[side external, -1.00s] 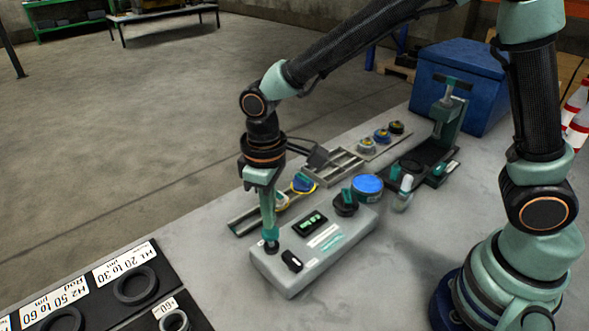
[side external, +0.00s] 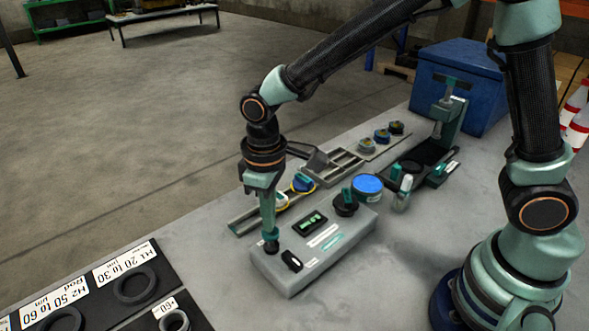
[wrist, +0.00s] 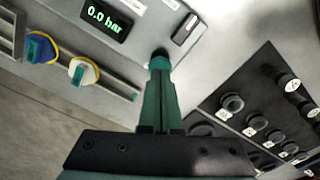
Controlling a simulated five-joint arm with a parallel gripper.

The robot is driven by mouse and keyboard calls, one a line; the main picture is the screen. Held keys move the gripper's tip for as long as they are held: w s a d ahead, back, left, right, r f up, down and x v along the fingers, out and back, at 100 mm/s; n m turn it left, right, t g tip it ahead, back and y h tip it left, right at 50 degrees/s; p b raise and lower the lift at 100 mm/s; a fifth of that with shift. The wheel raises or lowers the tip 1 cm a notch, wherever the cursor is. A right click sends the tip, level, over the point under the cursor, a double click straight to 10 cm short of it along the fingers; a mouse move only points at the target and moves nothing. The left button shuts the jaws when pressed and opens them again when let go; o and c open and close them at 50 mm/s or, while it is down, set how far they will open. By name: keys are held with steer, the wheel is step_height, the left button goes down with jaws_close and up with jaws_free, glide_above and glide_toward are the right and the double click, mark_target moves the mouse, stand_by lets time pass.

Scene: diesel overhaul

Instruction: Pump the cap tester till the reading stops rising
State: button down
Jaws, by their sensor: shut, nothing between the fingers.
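The cap tester (side external: 285,281) is a grey box on the bench in the side view. Its green display (side external: 310,223) is too small to read there; in the wrist view the display (wrist: 107,18) reads 0.0 bar. My gripper (side external: 270,238) points down with its fingers shut and empty, its tip at a round black button (side external: 271,248) on the box's left corner. In the wrist view the gripper (wrist: 159,64) mostly covers that button (wrist: 158,52); I cannot tell how far it is pressed. A black fitting with a teal-handled top (side external: 346,204) stands at the box's far end.
A black switch (side external: 291,261) sits beside the button. A blue round tin (side external: 368,185) stands behind the tester. A rail alongside bears a blue-and-yellow cap (wrist: 40,48) and a cream cap (wrist: 84,72). A black board with rings (side external: 135,283) lies at lower left.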

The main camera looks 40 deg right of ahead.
steer(key=shift+f, duration=1.6)
steer(key=shift+r, duration=1.95)
steer(key=shift+f, duration=0.1)
steer(key=shift+f, duration=1.85)
steer(key=shift+r, duration=1.95)
